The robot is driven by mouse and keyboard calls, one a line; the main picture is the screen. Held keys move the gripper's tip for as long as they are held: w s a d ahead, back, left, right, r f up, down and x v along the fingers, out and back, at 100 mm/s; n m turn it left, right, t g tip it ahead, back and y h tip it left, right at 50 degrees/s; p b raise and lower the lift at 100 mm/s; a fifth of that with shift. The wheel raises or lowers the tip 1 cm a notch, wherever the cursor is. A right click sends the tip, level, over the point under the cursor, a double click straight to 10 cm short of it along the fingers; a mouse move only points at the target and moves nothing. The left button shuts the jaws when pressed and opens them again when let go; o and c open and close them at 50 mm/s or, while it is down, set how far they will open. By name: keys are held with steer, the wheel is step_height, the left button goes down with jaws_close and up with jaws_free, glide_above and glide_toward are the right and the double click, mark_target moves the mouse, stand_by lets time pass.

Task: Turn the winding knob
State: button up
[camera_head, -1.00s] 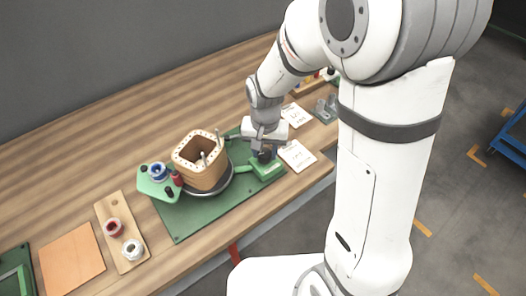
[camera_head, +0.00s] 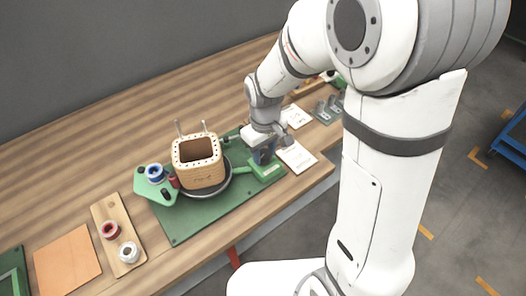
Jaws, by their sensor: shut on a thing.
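The winding knob is mostly hidden under my gripper (camera_head: 264,156), on the green base (camera_head: 269,171) at the right end of the green mat. My gripper points down there and is shut on the knob. A wooden coil former (camera_head: 199,175) with a square opening sits upright on a dark round turntable (camera_head: 222,189) left of the gripper. A green bracket (camera_head: 154,187) left of the former holds a blue spool (camera_head: 154,173).
A wooden board (camera_head: 122,262) with a red spool (camera_head: 110,230) and a white spool (camera_head: 129,252) lies at the left, beside an orange sheet (camera_head: 67,262). White cards (camera_head: 297,156) lie right of my gripper. The far wooden tabletop is clear.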

mark_target(264, 154)
steer(key=shift+n, duration=0.3)
stand_by(0.4)
steer(key=o, duration=1)
steer(key=shift+r, duration=0.1)
step_height(264, 154, up, 8)
steer(key=shift+f, duration=0.15)
steer(key=s+d+r+m+t, duration=0.1)
steer(key=s+d+m, duration=0.1)
steer(key=s+d, duration=0.2)
steer(key=s+d+r+m, duration=0.2)
steer(key=s+d+m, duration=0.1)
steer(key=s+d, duration=0.1)
steer(key=s+d+r+m+t, duration=0.1)
steer(key=s+d+m, duration=0.1)
steer(key=s+d, duration=0.2)
steer(key=shift+s+r+m+t, duration=0.15)
steer(key=shift+r+m+t, duration=0.15)
steer(key=shift+r, duration=0.1)
